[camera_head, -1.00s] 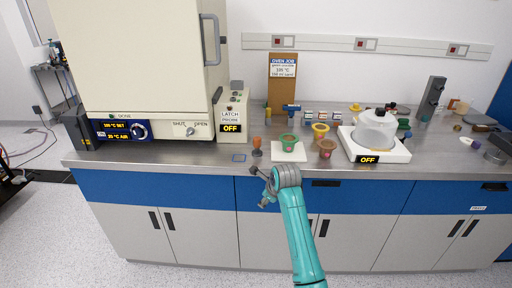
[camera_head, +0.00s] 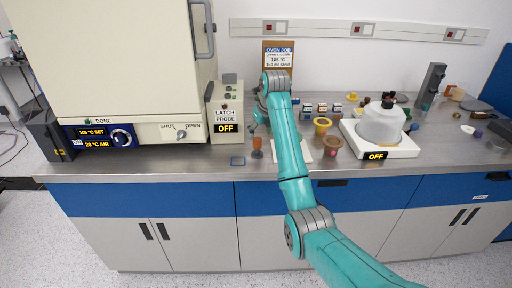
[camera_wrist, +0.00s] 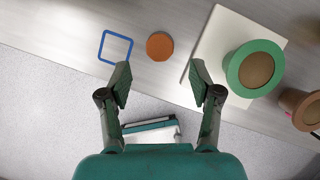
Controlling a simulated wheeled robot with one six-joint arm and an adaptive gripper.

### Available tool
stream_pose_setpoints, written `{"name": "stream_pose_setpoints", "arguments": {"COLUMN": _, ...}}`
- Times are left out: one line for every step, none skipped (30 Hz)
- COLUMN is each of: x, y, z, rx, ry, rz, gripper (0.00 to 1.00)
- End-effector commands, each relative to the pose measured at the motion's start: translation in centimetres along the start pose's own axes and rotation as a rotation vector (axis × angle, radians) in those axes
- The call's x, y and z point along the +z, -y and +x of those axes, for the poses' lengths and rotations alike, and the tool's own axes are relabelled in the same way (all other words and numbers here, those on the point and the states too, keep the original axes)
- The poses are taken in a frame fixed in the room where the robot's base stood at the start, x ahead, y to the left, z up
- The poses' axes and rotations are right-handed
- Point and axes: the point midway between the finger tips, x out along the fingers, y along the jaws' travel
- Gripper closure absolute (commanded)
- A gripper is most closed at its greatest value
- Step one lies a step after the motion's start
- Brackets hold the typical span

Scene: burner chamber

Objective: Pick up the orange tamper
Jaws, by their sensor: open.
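The orange tamper (camera_head: 257,144) stands upright on the counter, just right of a small blue square outline and left of my arm. In the wrist view its round orange top (camera_wrist: 160,46) shows from above, beyond the fingertips and roughly midway between them. My gripper (camera_wrist: 158,84) is open and empty, its two dark green fingers apart and not touching the tamper. In the head view my gripper (camera_head: 262,112) is partly hidden by my own wrist, above the counter near the tamper.
The blue square outline (camera_wrist: 116,47) lies left of the tamper. A white tile (camera_wrist: 212,35) with a green crucible (camera_wrist: 254,68) lies close on its right. A brown crucible (camera_head: 332,144) and yellow crucible (camera_head: 322,126) stand farther right. The oven (camera_head: 120,60) rises at the left.

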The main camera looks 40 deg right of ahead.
Motion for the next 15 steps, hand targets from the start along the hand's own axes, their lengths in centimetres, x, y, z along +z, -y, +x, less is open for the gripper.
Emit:
{"name": "stream_pose_setpoints", "arguments": {"x": 0.0, "y": 0.0, "z": 0.6, "rx": 0.0, "ry": -0.002, "rz": 0.0, "gripper": 0.36}}
{"name": "stream_pose_setpoints", "arguments": {"x": 0.0, "y": 0.0, "z": 0.9, "rx": 0.0, "ry": -0.001, "rz": -0.001, "gripper": 0.36}}
{"name": "stream_pose_setpoints", "arguments": {"x": 0.0, "y": 0.0, "z": 1.1, "rx": 0.0, "ry": 0.0, "rz": -0.001, "gripper": 0.36}}
{"name": "stream_pose_setpoints", "arguments": {"x": 0.0, "y": 0.0, "z": 1.3, "rx": 0.0, "ry": 0.0, "rz": -0.001, "gripper": 0.36}}
{"name": "stream_pose_setpoints", "arguments": {"x": 0.0, "y": 0.0, "z": 1.4, "rx": 0.0, "ry": 0.0, "rz": -0.001, "gripper": 0.36}}
{"name": "stream_pose_setpoints", "arguments": {"x": 0.0, "y": 0.0, "z": 1.6, "rx": 0.0, "ry": 0.0, "rz": -0.001, "gripper": 0.36}}
{"name": "stream_pose_setpoints", "arguments": {"x": 0.0, "y": 0.0, "z": 1.8, "rx": 0.0, "ry": 0.0, "rz": -0.001, "gripper": 0.36}}
{"name": "stream_pose_setpoints", "arguments": {"x": 0.0, "y": 0.0, "z": 2.1, "rx": 0.0, "ry": -0.001, "rz": -0.001, "gripper": 0.36}}
{"name": "stream_pose_setpoints", "arguments": {"x": 0.1, "y": 0.0, "z": 2.5, "rx": 0.0, "ry": -0.001, "rz": -0.001, "gripper": 0.36}}
{"name": "stream_pose_setpoints", "arguments": {"x": 0.1, "y": -0.1, "z": 2.9, "rx": 0.0, "ry": -0.002, "rz": -0.001, "gripper": 0.36}}
{"name": "stream_pose_setpoints", "arguments": {"x": 0.1, "y": -0.1, "z": 3.3, "rx": 0.001, "ry": -0.002, "rz": -0.001, "gripper": 0.36}}
{"name": "stream_pose_setpoints", "arguments": {"x": 0.2, "y": -0.1, "z": 4.0, "rx": 0.001, "ry": -0.002, "rz": -0.001, "gripper": 0.36}}
{"name": "stream_pose_setpoints", "arguments": {"x": 0.3, "y": -0.1, "z": 4.4, "rx": 0.001, "ry": -0.002, "rz": -0.001, "gripper": 0.36}}
{"name": "stream_pose_setpoints", "arguments": {"x": 0.3, "y": -0.1, "z": 4.8, "rx": 0.0, "ry": -0.002, "rz": -0.001, "gripper": 0.36}}
{"name": "stream_pose_setpoints", "arguments": {"x": 0.3, "y": -0.1, "z": 5.3, "rx": 0.0, "ry": -0.002, "rz": -0.001, "gripper": 0.36}}
